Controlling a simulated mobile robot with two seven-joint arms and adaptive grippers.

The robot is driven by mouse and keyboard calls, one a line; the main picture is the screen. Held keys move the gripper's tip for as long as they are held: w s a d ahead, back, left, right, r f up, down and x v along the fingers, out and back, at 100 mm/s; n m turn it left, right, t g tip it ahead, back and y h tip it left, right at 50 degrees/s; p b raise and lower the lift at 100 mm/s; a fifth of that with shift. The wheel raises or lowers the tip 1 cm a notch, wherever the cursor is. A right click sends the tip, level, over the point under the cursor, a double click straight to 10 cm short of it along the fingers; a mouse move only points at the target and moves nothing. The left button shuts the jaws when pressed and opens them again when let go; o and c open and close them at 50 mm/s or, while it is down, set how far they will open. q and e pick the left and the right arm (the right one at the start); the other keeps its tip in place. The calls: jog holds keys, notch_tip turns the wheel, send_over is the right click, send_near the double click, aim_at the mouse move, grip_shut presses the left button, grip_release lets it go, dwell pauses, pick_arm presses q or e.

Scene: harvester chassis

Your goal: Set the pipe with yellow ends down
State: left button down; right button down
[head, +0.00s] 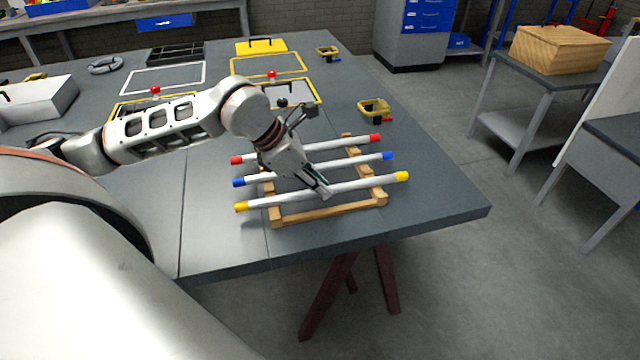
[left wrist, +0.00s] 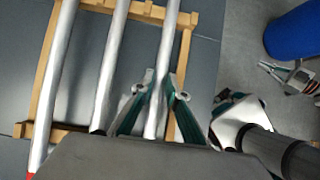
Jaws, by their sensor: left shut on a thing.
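The pipe with yellow ends (head: 350,187) is a white tube at the near side of a wooden rack (head: 325,212). It spans both side rails, roughly level; I cannot tell whether it rests on them or is slightly above. My left gripper (head: 325,192) is shut on its middle from above. In the left wrist view this pipe (left wrist: 155,115) runs between the fingertips (left wrist: 160,80). My right gripper seems to show at the right of the left wrist view (left wrist: 285,75), away from the rack, small, its jaws unclear.
A blue-ended pipe (head: 345,164) and a red-ended pipe (head: 335,144) lie parallel behind on the rack. A yellow clamp (head: 374,108) is behind the rack on the grey table (head: 440,195). The table's right end is clear. A blue bin (left wrist: 297,30) stands on the floor.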

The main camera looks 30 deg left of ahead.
pick_arm(q)
jog(key=c, duration=2)
grip_release()
jog(key=shift+f, duration=0.1)
jog(key=shift+r, duration=0.25)
jog(key=v, duration=1.2)
jog(key=shift+d, duration=0.1)
